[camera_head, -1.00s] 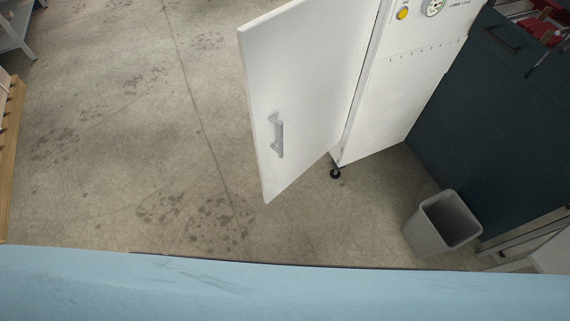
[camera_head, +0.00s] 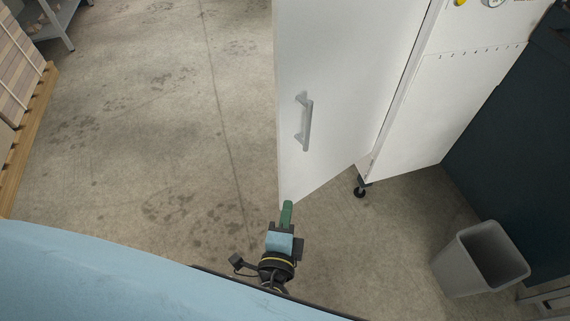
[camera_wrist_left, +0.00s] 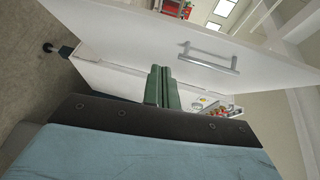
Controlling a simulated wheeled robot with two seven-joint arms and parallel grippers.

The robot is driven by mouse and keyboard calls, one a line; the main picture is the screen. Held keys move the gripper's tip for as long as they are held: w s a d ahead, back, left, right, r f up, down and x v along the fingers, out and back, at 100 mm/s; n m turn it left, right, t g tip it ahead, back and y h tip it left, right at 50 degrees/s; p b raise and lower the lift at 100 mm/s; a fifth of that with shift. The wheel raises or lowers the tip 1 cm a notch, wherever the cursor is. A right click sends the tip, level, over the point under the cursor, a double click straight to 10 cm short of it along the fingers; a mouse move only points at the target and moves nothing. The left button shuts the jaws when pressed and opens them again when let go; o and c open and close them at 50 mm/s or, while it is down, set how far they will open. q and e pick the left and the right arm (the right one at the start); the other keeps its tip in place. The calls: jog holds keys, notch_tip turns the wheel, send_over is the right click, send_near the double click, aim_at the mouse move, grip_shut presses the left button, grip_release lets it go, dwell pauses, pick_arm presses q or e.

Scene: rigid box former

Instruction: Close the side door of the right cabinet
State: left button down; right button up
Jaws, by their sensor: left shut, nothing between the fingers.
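The white side door (camera_head: 340,85) of the cabinet stands open, swung out from the white cabinet body (camera_head: 450,105). Its grey bar handle (camera_head: 304,121) is on the face toward me, near the door's free edge. My left gripper (camera_head: 287,212) is shut and empty, with its green fingers at the lower free corner of the door. In the left wrist view, the shut fingers (camera_wrist_left: 162,86) point toward the door (camera_wrist_left: 215,45) and its handle (camera_wrist_left: 208,58) lies to their right. I cannot tell whether the fingers touch the door. My right gripper is not in view.
A grey bin (camera_head: 481,259) stands on the floor at the lower right, beside a dark teal cabinet (camera_head: 515,150). A caster (camera_head: 360,191) shows under the white cabinet. A wooden pallet with stacked boards (camera_head: 30,110) is at the left. The floor left of the door is clear.

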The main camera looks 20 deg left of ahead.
pick_arm(q)
notch_tip(320, 180, up, 4)
jog(key=f+t, duration=0.1)
jog(key=t, duration=0.1)
send_near(286, 141)
jog(key=w+d, duration=0.2)
jog(key=w, duration=0.2)
jog(key=w+a, duration=0.2)
jog(key=shift+a, duration=0.25)
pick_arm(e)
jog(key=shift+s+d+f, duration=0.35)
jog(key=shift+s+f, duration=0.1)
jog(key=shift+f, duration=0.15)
pick_arm(q)
jog(key=shift+w+a, duration=0.1)
jog(key=shift+a, duration=0.05)
